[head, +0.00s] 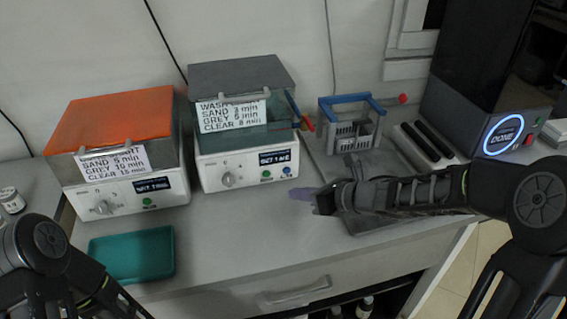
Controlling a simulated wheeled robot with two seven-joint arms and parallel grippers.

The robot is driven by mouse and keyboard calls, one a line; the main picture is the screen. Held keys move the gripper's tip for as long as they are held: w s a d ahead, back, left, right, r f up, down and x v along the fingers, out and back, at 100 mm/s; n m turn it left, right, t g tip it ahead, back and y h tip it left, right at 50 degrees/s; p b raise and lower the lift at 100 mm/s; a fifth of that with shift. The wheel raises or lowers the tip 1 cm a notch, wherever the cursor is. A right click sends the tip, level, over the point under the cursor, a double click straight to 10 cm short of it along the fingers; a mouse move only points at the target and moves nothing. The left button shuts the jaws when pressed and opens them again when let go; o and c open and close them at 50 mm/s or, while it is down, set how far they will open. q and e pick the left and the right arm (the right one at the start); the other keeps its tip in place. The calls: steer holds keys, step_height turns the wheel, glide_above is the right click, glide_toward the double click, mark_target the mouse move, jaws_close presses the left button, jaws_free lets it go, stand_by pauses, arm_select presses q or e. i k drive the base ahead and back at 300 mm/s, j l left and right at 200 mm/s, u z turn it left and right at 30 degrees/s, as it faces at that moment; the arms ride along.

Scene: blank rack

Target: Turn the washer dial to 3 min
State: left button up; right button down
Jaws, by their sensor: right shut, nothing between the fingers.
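The washer (246,168) is the white box with a grey lid and a "WASH" label listing sand 3 min, grey 5 min and clear 8 min. Its dial (228,180) is a small pale knob at the left of its front panel; its exact setting is too small to read. A dark display and small coloured buttons sit right of the dial. My right gripper (318,204) is shut and empty, low over the counter, right of the washer and apart from the dial. My left arm shows at the bottom left; its gripper is out of view.
A similar box with an orange lid (112,117) stands left. A teal tray (132,256) lies in front. A rack with a blue handle (350,122) stands right of the washer. A lit "DONE" machine (466,90) is far right. A purple patch (302,193) shows by my right gripper.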

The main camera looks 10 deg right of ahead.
mark_target(228, 180)
steer(key=k+l, duration=0.75)
steer(key=l, duration=0.25)
